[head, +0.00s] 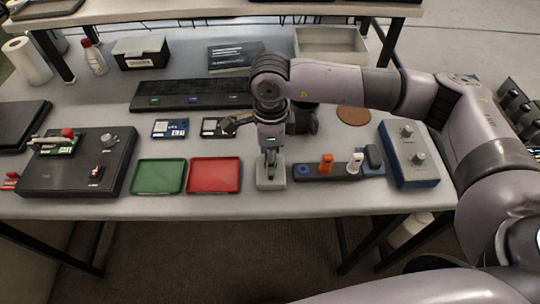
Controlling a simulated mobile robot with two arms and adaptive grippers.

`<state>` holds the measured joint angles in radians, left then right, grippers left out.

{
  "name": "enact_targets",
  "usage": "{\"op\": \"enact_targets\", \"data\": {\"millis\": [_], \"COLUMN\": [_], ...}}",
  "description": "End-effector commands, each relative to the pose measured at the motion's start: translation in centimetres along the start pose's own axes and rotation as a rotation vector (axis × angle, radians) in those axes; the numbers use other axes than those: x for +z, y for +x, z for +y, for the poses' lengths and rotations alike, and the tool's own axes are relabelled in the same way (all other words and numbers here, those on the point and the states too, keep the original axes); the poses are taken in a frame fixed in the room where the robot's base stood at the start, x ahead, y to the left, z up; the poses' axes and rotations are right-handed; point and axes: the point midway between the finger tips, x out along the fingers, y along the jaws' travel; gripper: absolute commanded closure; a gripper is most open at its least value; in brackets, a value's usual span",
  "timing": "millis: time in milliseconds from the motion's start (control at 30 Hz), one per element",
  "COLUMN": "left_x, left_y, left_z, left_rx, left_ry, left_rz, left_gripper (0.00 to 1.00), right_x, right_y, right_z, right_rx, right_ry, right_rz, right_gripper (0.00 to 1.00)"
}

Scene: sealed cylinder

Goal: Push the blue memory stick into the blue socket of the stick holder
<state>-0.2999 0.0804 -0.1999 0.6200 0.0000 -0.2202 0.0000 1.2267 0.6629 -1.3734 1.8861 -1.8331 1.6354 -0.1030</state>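The stick holder is a dark bar (340,175) right of centre near the table's front. A blue ring, seemingly the blue socket (303,170), shows at its left end. An orange stick (326,163) and a white stick (355,161) stand upright in it. My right gripper (270,165) points down left of the holder, with its fingertips at the top of a light grey block (270,183). I cannot tell whether its fingers hold anything. I cannot make out the blue memory stick; it may be hidden by the gripper. My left gripper is not in view.
A red tray (214,187) and a green tray (159,190) lie left of the grey block. A blue-grey box with knobs (409,174) stands right of the holder, next to a dark piece on a blue base (374,158). A long black panel (180,93) lies behind.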

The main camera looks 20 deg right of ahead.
Motion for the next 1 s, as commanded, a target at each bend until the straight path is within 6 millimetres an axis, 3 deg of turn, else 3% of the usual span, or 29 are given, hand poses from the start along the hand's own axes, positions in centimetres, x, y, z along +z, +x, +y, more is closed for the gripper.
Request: {"op": "enact_targets", "data": {"millis": [933,1000], "left_x": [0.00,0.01], "left_y": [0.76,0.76], "left_z": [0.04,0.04], "left_rx": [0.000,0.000], "left_ry": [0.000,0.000], "left_rz": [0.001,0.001], "left_gripper": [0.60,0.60], "right_x": [0.00,0.00], "right_y": [-0.02,-0.02], "right_z": [-0.01,-0.01], "right_rx": [0.000,0.000], "right_ry": [0.000,0.000], "right_rz": [0.000,0.000], "right_gripper": [0.58,0.62]}}
